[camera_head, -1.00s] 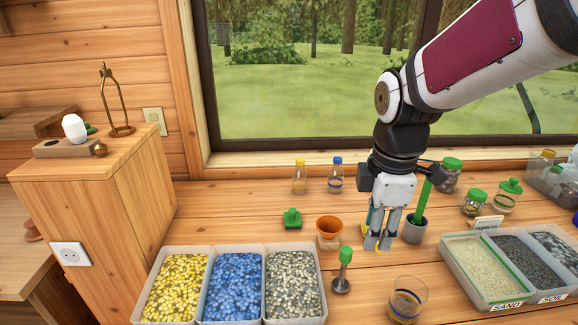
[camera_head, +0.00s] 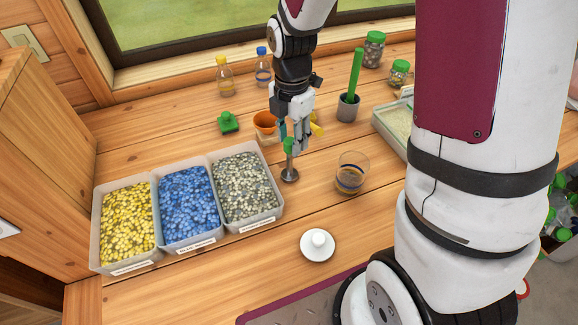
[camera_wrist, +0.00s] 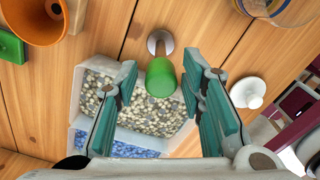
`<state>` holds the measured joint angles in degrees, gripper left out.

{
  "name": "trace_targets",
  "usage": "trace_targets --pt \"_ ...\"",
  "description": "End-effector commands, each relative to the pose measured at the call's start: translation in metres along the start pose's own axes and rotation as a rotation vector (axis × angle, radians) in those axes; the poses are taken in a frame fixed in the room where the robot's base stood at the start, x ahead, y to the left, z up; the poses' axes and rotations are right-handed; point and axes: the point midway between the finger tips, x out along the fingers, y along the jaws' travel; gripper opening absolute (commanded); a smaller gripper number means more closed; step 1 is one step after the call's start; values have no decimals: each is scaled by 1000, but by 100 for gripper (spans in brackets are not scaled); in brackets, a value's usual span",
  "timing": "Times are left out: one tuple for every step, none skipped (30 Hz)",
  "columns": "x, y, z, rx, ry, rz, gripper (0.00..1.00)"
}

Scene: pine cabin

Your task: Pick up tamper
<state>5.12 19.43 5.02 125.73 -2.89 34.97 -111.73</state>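The tamper (camera_head: 289,162) stands upright on the wooden table, with a green handle and a round metal base. It is just right of the grey pebble tray. My gripper (camera_head: 298,143) is above and right behind the handle, pointing down. In the wrist view the tamper's green handle (camera_wrist: 161,77) lies between the two teal-padded fingers of my gripper (camera_wrist: 162,85), with gaps on both sides. The fingers are open and hold nothing. In the wrist view the metal base (camera_wrist: 160,42) stands beyond the handle.
Trays of yellow (camera_head: 128,216), blue (camera_head: 189,206) and grey (camera_head: 242,188) pebbles stand to the left. A glass (camera_head: 351,174) stands to the right, a white lid (camera_head: 317,245) in front. An orange pot (camera_head: 265,124) and green block (camera_head: 228,122) are behind.

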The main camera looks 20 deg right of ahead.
Motion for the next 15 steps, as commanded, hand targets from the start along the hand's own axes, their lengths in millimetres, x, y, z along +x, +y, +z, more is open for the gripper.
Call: trace_targets --pt "2 0 0 0 0 -1 36" --pt "4 0 -1 0 0 -1 36" --pt "7 0 -1 0 0 -1 36" --pt "10 0 -2 0 0 -2 36" --pt "14 -1 -3 0 1 -3 36" --pt "20 -1 -4 0 1 -4 36" --pt "24 -2 -5 -1 2 -5 36" --pt "29 -1 -6 -2 1 -4 36" --pt "35 -2 -7 -1 1 -5 36" --pt "39 -2 -6 0 1 -4 36" --pt "43 -1 -6 0 1 -3 36" --pt "47 -1 -6 -1 1 -3 36" --pt "49 -1 -6 -1 0 -2 36" --pt "51 -1 -6 -1 0 -1 36" --pt "53 -1 -6 0 0 -1 36"
